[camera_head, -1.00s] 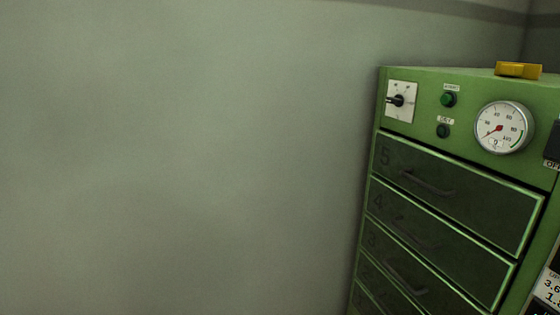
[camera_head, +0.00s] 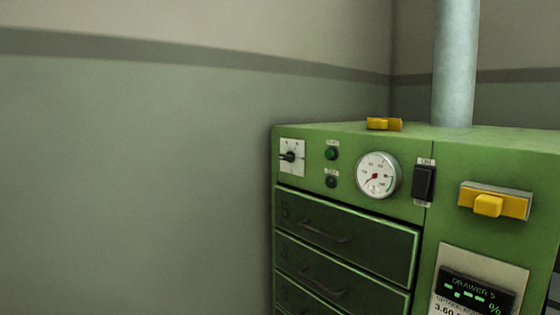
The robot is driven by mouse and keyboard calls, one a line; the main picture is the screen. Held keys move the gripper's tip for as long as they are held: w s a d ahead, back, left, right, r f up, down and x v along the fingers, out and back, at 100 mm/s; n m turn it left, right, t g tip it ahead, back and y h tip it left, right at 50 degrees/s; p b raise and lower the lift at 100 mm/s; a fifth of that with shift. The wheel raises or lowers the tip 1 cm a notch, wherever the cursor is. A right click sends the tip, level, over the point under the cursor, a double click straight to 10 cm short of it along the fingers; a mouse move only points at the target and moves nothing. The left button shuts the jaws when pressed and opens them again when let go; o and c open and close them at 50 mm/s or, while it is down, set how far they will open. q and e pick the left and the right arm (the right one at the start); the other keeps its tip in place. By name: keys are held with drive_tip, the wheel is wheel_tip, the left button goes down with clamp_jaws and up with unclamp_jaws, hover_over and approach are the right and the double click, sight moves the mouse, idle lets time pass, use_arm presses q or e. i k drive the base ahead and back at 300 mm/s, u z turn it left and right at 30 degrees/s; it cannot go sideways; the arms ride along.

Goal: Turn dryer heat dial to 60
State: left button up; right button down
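The green dryer cabinet (camera_head: 400,215) stands at the right of the head view. A dial with a black pointer knob (camera_head: 289,157) sits on a white plate (camera_head: 292,170) at the top left of its front; the plate's markings are too small to read. A round white gauge (camera_head: 377,176) with a red needle is to its right. Two small round green and dark buttons (camera_head: 331,154) lie between them. Neither of my grippers shows in the view.
Below the dial are green drawers (camera_head: 345,240) with handles. A black switch (camera_head: 424,182), a yellow handle (camera_head: 490,203) and a display (camera_head: 475,294) are on the right. A yellow piece (camera_head: 384,124) and a grey pipe (camera_head: 455,65) stand on top. Bare wall fills the left.

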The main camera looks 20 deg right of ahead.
sight(289, 156)
drive_tip(key=z, duration=0.05)
drive_tip(key=k, duration=1.05)
drive_tip(key=u, duration=0.7)
drive_tip(key=i, duration=1.55)
drive_tip(key=z, duration=0.7)
